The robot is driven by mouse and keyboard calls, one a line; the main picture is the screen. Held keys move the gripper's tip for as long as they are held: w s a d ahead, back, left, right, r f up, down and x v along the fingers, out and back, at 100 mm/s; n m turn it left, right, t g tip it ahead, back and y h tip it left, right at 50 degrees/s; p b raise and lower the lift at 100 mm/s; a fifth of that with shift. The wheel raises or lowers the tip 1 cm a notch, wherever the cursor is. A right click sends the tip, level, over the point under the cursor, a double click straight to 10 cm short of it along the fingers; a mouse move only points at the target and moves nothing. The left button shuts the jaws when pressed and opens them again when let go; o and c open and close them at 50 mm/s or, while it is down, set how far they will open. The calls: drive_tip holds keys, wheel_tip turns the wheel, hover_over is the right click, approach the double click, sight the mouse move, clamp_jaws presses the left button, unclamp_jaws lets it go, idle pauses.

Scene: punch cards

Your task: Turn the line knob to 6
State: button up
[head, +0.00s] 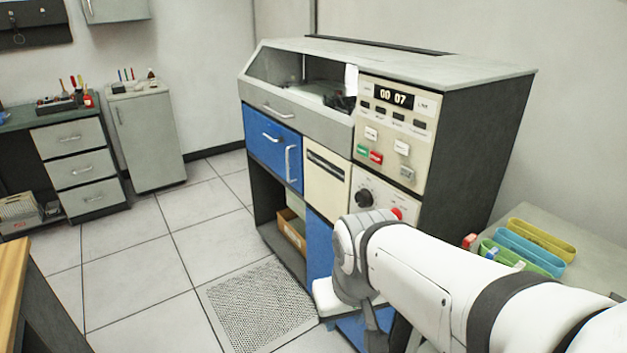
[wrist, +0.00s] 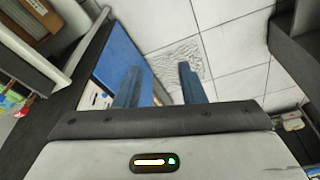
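The line knob seems to be the dark round knob (head: 364,198) on the cream lower panel of the machine (head: 400,130). My arm partly covers that panel, and the knob's setting is too small to read. The display (head: 394,97) above reads "00 07". My gripper (wrist: 158,84) is open and empty in the wrist view, its two fingers apart over the floor and beside a blue panel. In the head view my wrist stands in front of the machine's lower right part, below and apart from the knob; the fingers are hidden there.
Green and red buttons (head: 369,155) sit above the knob panel. A red knob (head: 397,213) shows just behind my wrist. A side table (head: 590,250) with coloured trays stands at the right. A cabinet (head: 147,140) and drawers stand at the back left.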

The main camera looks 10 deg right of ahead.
drive_tip(key=shift+o, duration=1.3)
drive_tip(key=shift+w+d+f+b, duration=0.15)
drive_tip(key=shift+w+f+b, duration=0.1)
drive_tip(key=shift+f+b, duration=0.05)
drive_tip(key=o, duration=0.6)
drive_tip(key=w+d+f+n+h+b, duration=0.2)
drive_tip(key=w+b, duration=0.1)
drive_tip(key=w+d+f+n+g+h+b, duration=0.1)
drive_tip(key=w+d+n+b, duration=0.1)
drive_tip(key=w+d, duration=0.1)
drive_tip(key=w+d+f+n+h+b, duration=0.2)
drive_tip(key=w+d+b, duration=0.1)
drive_tip(key=shift+w+f+g+h+b, duration=0.15)
drive_tip(key=shift+f+g+h+b, duration=0.15)
drive_tip(key=shift+g+b, duration=0.1)
drive_tip(key=n+t+h+b, duration=0.7)
drive_tip(key=n+h+b, duration=0.9)
drive_tip(key=b, duration=0.3)
approach(360, 200)
drive_tip(key=d, duration=0.1)
drive_tip(key=shift+y, duration=0.3)
drive_tip(key=x, duration=0.4)
drive_tip(key=b+x, duration=0.1)
drive_tip(key=x, duration=0.3)
drive_tip(key=shift+w+a+r, duration=0.15)
drive_tip(key=shift+a+r, duration=0.05)
drive_tip(key=shift+r, duration=0.15)
drive_tip(key=shift+c, duration=0.2)
drive_tip(key=c, duration=0.9)
